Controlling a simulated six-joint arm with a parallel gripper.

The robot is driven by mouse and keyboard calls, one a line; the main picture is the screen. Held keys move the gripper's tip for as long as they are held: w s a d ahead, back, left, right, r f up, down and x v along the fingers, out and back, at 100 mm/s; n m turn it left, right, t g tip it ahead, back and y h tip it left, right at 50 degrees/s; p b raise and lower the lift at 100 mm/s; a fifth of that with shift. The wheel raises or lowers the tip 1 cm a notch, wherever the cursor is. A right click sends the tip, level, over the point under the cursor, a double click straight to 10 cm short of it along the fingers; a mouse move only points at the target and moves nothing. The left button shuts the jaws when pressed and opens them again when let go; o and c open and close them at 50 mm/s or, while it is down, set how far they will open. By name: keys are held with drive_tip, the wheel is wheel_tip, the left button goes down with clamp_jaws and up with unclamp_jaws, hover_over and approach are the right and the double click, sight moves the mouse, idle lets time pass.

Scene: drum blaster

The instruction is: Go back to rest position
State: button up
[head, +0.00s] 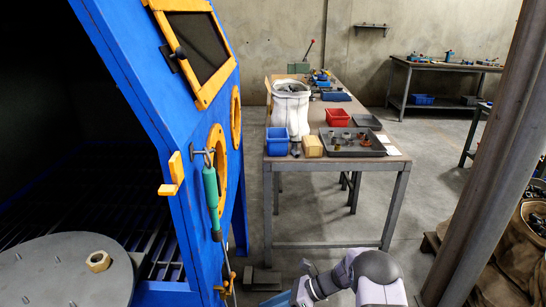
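The blue blasting cabinet (115,45) fills the left side, with its large side open and dark inside. A round grey turntable (50,285) is at its opening, and a tan hexagonal nut (98,261) lies on it near the right edge. A green-handled tool (211,188) hangs from a hook on the cabinet's front, with a hose below it. My grey and purple arm shows at the bottom centre, folded low and apart from the cabinet and the table. Its links run off the lower edge, and I see no gripper fingers.
A long workbench (340,166) holds a grey tray (375,151) of parts, blue bin (277,147), red bin (337,117) and white sack (291,108). A steel post (488,150) stands at right, with brown sacks (505,240) beside it. Floor between cabinet and bench is mostly clear.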

drive_tip(key=s+d+f+n+g+h, duration=0.25)
drive_tip(key=s+f+n, duration=0.35)
drive_tip(key=s, duration=0.3)
drive_tip(key=s+d+r+n+g+h, duration=0.1)
drive_tip(key=s+d+r+n+h, duration=0.25)
drive_tip(key=s+d+n, duration=0.45)
drive_tip(key=s+d+r+n+g+h, duration=0.1)
drive_tip(key=s+d+r+n+h, duration=0.35)
drive_tip(key=s, duration=0.45)
wheel_tip(320, 180, up, 28)
drive_tip(key=w+d+n+t+h+p, duration=0.1)
drive_tip(key=n+t+p, duration=0.3)
drive_tip(key=p, duration=1.3)
drive_tip(key=shift+w+d+t, duration=0.3)
drive_tip(key=shift+w+t, duration=0.1)
drive_tip(key=shift+t, duration=0.25)
drive_tip(key=shift+f, duration=0.1)
